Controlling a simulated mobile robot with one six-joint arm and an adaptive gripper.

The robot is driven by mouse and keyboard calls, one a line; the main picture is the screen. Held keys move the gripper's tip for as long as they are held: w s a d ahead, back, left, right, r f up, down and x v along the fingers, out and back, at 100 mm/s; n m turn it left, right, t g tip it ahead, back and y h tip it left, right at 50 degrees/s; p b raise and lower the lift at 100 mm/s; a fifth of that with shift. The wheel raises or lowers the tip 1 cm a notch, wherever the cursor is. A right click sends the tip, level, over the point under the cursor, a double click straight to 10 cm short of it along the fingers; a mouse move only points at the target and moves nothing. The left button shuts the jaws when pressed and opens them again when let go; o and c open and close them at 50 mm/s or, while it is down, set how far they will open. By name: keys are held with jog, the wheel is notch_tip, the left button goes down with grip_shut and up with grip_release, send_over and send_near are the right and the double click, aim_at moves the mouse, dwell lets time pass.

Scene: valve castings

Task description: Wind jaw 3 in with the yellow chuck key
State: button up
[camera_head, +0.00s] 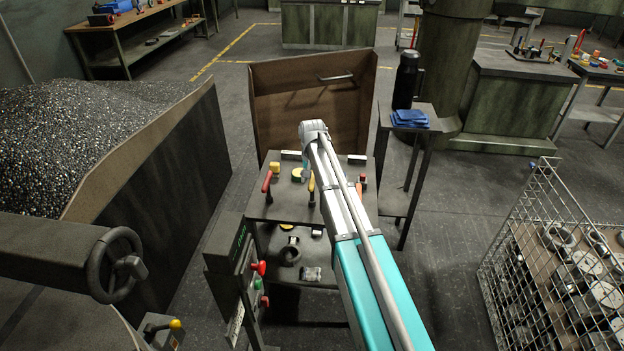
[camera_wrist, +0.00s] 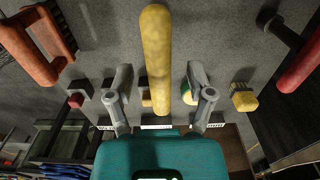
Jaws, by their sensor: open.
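The yellow chuck key (camera_head: 311,185) stands on the grey tool table (camera_head: 262,207), below the end of my arm. In the wrist view the yellow key (camera_wrist: 157,55) shows as a thick yellow bar running down between the fingers of my gripper (camera_wrist: 158,78). The gripper is open, with a clear gap between each finger and the bar. The chuck and jaw 3 cannot be made out in either view.
A red-handled tool (camera_head: 267,182) stands left of the yellow key; it shows in the wrist view as an orange or red handle on one side. A brown panel (camera_head: 285,110) rises behind the table. A side stand holds a black flask (camera_head: 406,80) and blue cloths (camera_head: 410,119).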

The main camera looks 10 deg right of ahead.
jog(key=shift+f, duration=0.4)
grip_shut()
jog(key=shift+r, duration=0.15)
jog(key=shift+r+p, duration=3.9)
jog(key=shift+s, duration=0.1)
